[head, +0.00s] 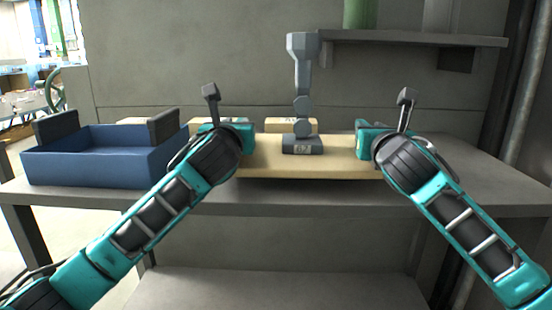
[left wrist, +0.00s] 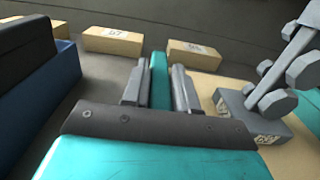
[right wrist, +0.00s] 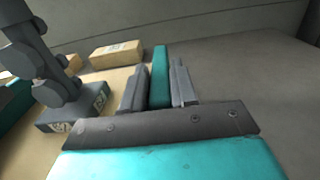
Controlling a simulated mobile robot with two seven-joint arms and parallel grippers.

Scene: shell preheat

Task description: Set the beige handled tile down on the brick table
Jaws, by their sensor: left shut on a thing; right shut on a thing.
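The beige handled tile (head: 310,165) lies flat and level across the middle of the head view, near the front of the grey table (head: 110,199). I cannot tell whether its underside touches the table or something on it. My left gripper (left wrist: 159,85) is shut on the teal handle (left wrist: 159,66) at the tile's left end. My right gripper (right wrist: 159,88) is shut on the teal handle (right wrist: 159,66) at its right end. A grey labelled block (head: 302,145) with a tall grey jointed post (head: 302,75) appears to stand on the tile.
Beige numbered bricks show behind the tile, in the left wrist view (left wrist: 113,40) and the right wrist view (right wrist: 116,53). A blue open box (head: 95,165) stands left on the table. A shelf (head: 410,39) hangs above right. The table's right side is clear.

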